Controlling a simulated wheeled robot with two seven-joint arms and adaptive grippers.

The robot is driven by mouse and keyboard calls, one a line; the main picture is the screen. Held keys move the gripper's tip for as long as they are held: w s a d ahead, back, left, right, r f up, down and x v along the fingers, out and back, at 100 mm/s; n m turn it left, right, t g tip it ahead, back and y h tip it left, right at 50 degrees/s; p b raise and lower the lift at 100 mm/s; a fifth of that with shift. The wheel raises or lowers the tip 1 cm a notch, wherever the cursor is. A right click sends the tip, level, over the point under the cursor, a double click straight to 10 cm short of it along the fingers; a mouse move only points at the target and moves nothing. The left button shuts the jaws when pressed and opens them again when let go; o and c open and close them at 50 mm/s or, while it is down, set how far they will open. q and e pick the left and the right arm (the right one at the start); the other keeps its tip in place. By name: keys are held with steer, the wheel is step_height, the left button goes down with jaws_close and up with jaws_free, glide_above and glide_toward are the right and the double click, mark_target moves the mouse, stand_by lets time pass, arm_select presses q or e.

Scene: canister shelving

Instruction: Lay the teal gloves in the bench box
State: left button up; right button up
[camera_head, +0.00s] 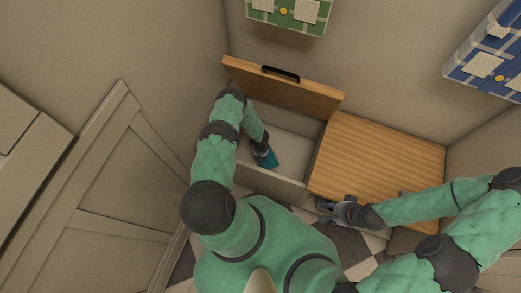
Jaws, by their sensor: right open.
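The bench box (268,187) stands open against the back wall, with its wooden lid (310,96) raised and a black handle on it. My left arm reaches down into the box. The teal gloves (272,160) show as a small teal patch inside it, right at the tips of my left gripper (265,154). The gripper partly hides them, and I cannot tell whether its fingers are closed on them or whether they touch the box floor. My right gripper (324,211) is open and empty, near the front edge of the bench, right of the box.
A closed wooden bench top (382,160) adjoins the box on the right and is clear. A green panel (289,12) and a blue panel (490,58) hang on the walls. A beige panelled door or cabinet front (95,205) stands at left.

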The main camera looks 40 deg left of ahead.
arm_select(q)
step_height(320, 180, down, 4)
steer(key=shift+r+b, duration=0.2)
steer(key=shift+b, duration=0.55)
steer(key=shift+r, duration=0.1)
steer(key=o, duration=1.2)
steer(key=shift+c, duration=0.2)
